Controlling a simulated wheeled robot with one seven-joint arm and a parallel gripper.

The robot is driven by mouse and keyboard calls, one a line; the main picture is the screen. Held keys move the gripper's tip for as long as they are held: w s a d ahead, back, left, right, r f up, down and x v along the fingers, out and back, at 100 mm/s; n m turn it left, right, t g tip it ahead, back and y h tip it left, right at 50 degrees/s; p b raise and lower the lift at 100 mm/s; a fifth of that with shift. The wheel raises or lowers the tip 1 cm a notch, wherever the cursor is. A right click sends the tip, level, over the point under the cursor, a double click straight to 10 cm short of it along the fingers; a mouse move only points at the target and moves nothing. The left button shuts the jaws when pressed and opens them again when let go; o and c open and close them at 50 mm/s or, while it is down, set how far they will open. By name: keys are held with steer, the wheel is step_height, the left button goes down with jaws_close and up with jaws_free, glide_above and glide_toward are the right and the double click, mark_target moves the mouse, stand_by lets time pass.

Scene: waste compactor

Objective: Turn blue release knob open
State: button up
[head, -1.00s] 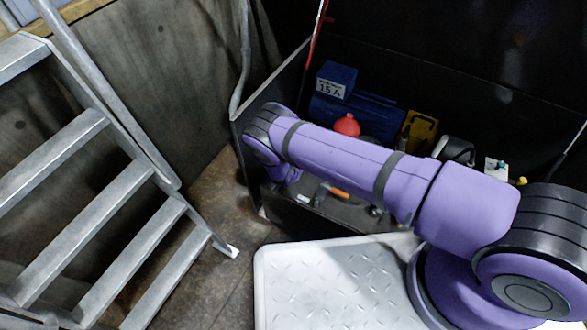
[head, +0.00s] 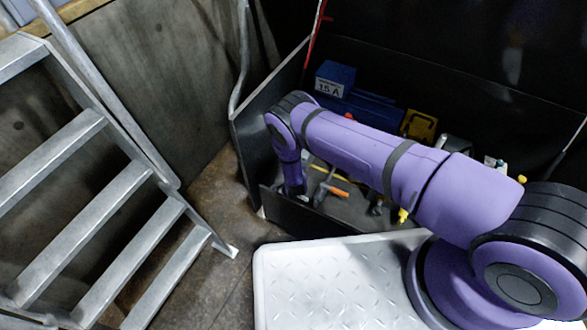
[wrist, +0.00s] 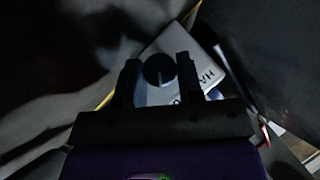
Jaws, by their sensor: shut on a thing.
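In the wrist view a dark, round knob (wrist: 159,70) sits between the two fingers of my gripper (wrist: 158,78). The fingers are shut on it, one on each side. It is in deep shade, so its blue colour is hard to make out. A pale plate with dark letters (wrist: 203,73) lies behind the knob, with a bluish patch near the fingers. In the head view my purple arm reaches over the dark bin and its wrist points down inside the near left corner. My gripper and the knob are hidden there.
The dark bin (head: 247,150) holds a blue box marked 15 A (head: 335,78), a yellow item (head: 419,125), an orange-handled tool (head: 338,191) and other clutter. A metal stair (head: 92,200) stands at the left. A white tread-plate surface (head: 330,285) lies in front.

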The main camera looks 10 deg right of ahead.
stand_by(0.3)
steer(key=o, duration=0.9)
steer(key=shift+s+d, duration=0.1)
steer(key=shift+n+g+h, duration=0.7)
steer(key=shift+g+h, duration=0.2)
steer(key=shift+w+a+n+g+h, duration=0.25)
steer(key=shift+n+g+h, duration=0.15)
steer(key=shift+h, duration=0.2)
steer(key=shift+n+g+h, duration=0.4)
steer(key=shift+g+h, duration=0.1)
steer(key=shift+h, duration=0.2)
